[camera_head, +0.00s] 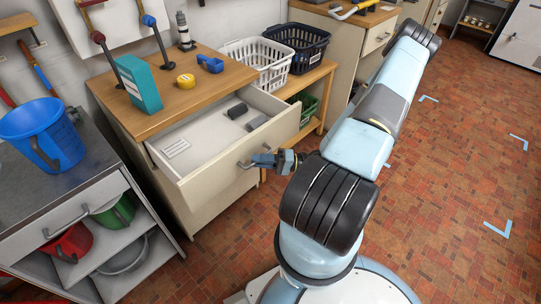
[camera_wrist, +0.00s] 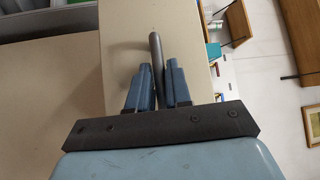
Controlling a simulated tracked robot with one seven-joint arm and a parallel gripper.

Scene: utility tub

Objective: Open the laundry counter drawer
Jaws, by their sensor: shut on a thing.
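The laundry counter drawer (camera_head: 215,187) is pulled well out of the wooden-topped counter (camera_head: 150,120), and its inside shows. A pale card and two dark grey objects lie in it. The drawer's bar handle (camera_head: 245,164) is on the front panel. My gripper (camera_head: 262,160) is at the handle, at the right part of the front. In the wrist view, my gripper's blue fingers (camera_wrist: 157,80) stand on either side of the grey handle (camera_wrist: 156,48) and are shut on it. The exact contact is partly hidden by the fingers.
On the counter top are a teal box (camera_head: 139,84), yellow tape (camera_head: 186,81) and a blue item (camera_head: 210,64). White (camera_head: 258,60) and dark (camera_head: 297,45) baskets stand behind on a bench. A blue bucket (camera_head: 32,120) is on the left cabinet. Brick floor (camera_head: 440,190) is clear at right.

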